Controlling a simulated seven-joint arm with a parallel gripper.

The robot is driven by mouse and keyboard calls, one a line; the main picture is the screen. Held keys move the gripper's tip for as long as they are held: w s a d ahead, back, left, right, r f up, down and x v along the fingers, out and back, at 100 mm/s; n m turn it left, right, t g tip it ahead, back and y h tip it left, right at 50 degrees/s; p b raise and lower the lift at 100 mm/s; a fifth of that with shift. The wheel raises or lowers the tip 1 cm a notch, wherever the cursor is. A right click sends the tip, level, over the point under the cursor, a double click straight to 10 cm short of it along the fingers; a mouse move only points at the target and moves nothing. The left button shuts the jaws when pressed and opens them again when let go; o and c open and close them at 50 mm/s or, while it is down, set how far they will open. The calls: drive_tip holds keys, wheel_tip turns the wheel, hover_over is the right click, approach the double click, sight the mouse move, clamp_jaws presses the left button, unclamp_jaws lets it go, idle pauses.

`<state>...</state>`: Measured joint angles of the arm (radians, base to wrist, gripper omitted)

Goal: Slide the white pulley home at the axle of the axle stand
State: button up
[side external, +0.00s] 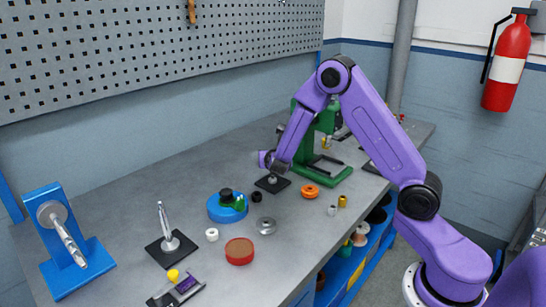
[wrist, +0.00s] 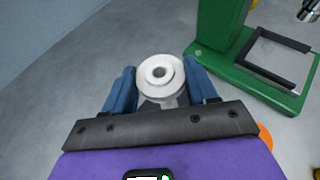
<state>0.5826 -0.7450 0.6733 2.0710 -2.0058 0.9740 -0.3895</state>
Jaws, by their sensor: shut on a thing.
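The white pulley (wrist: 160,72) is a flanged ring with a dark centre hole. In the wrist view it sits between the two blue fingers of my gripper (wrist: 160,82), which is shut on it. A blue stand with a sloping silver axle (side external: 68,240) is at the far left, well away from my gripper. It looks like the axle stand. Its axle is bare along the visible length.
A black base with an upright silver pin (side external: 166,222) stands front left. A blue round block (side external: 228,212), a red disc (side external: 239,251), a grey disc (side external: 265,226) and a white ring (side external: 211,234) lie mid-bench. A green press (side external: 312,130) and an orange ring (side external: 310,192) are near my gripper.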

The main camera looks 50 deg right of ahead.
sight(273, 184)
drive_tip(key=shift+f, duration=0.25)
drive_tip(key=shift+f, duration=1.1)
drive_tip(key=shift+f, duration=0.35)
idle(0.5)
drive_tip(key=shift+f, duration=1.1)
drive_tip(key=shift+f, duration=0.45)
drive_tip(key=shift+f, duration=0.35)
drive_tip(key=shift+s+f, duration=0.1)
drive_tip(key=shift+f, duration=0.05)
drive_tip(key=o, duration=1.2)
drive_tip(key=shift+c, duration=0.2)
